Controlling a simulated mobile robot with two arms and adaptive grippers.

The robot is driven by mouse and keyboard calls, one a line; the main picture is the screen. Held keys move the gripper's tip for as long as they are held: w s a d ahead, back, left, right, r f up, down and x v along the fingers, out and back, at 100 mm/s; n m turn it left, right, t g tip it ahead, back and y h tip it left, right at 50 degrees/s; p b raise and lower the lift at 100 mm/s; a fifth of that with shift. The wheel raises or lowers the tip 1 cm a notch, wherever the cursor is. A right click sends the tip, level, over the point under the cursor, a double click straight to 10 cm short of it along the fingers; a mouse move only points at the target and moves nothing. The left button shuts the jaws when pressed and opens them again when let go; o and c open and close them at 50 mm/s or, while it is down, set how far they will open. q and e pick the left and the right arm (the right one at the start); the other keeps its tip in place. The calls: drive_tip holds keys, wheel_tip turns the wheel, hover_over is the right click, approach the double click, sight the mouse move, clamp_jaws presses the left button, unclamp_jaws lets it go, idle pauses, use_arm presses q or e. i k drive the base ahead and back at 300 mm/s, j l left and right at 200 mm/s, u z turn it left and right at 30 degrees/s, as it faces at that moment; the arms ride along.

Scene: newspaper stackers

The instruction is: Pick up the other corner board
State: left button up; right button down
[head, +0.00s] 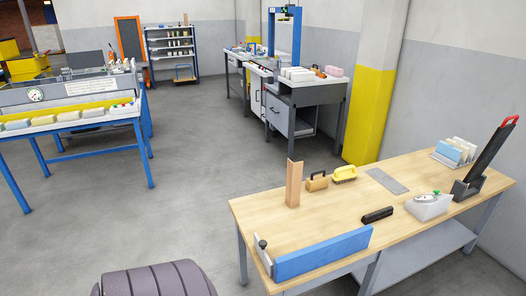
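One tan corner board (293,185) stands upright near the left back corner of the wooden-topped workbench (340,212). It looks like a tall, folded L-shaped strip.
Open floor lies left.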

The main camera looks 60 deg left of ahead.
sight(294, 172)
drive_tip(key=u, duration=1.65)
drive_tip(key=i+j+z, duration=0.1)
drive_tip(key=z, duration=0.35)
drive_tip(key=j+z, duration=0.15)
drive_tip(key=z, duration=0.25)
drive_tip(key=i+j+z, duration=0.15)
drive_tip(key=j+z, duration=0.15)
drive_tip(key=j, duration=0.3)
drive_tip(key=i+j+z, duration=0.1)
drive_tip(key=j+z, duration=0.15)
drive_tip(key=j, duration=0.4)
drive_tip(key=j+z, duration=0.3)
drive_tip(key=j, duration=0.35)
drive_tip(key=i, duration=0.05)
